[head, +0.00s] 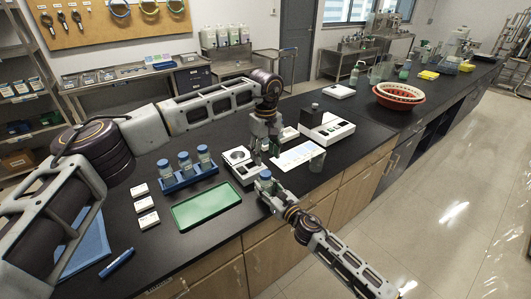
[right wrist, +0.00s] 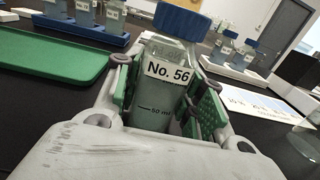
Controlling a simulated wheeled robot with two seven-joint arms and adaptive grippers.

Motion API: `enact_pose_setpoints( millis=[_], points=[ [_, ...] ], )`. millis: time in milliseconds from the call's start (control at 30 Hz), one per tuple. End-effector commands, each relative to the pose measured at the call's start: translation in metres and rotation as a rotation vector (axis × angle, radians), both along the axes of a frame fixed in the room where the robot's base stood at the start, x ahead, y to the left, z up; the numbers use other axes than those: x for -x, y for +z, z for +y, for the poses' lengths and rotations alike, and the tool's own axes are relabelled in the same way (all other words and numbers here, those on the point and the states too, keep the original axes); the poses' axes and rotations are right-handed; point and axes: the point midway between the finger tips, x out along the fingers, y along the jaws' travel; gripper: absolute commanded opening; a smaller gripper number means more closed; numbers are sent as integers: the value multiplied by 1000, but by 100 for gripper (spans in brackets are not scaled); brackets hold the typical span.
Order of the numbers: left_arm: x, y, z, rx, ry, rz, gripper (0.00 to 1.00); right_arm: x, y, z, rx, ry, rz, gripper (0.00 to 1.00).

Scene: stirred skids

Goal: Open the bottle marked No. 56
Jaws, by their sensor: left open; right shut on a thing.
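The bottle marked No. 56 (right wrist: 166,88) stands between the green-padded fingers of my right gripper (right wrist: 165,105), which is shut on its body. Its blue cap (right wrist: 184,22) is on, and its label faces the wrist camera. In the head view the bottle's blue cap (head: 265,175) shows above my right gripper (head: 270,190), near the bench's front edge. My left gripper (head: 263,150) is open and points down, a little above and behind that cap. It looks apart from the cap, but its fingertips are small and hard to make out.
A green tray (head: 206,206) lies left of the bottle. A blue rack (head: 190,180) with three blue-capped bottles stands behind it. A white device (head: 240,160) and a beaker (head: 317,161) are close by. Three white boxes (head: 144,204) lie left of the tray.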

Motion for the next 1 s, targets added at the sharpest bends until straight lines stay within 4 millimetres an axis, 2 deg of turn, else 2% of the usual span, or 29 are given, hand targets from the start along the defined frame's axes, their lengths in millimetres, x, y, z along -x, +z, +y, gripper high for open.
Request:
enact_pose_setpoints(
  millis=[433,1000],
  points=[
    [-1,0,-1,6,-314,-2,53,0,-1,0,0,0,1,0],
    [-1,-1,-1,6,-358,-2,53,0,-1,0,0,0,1,0]
  ],
)
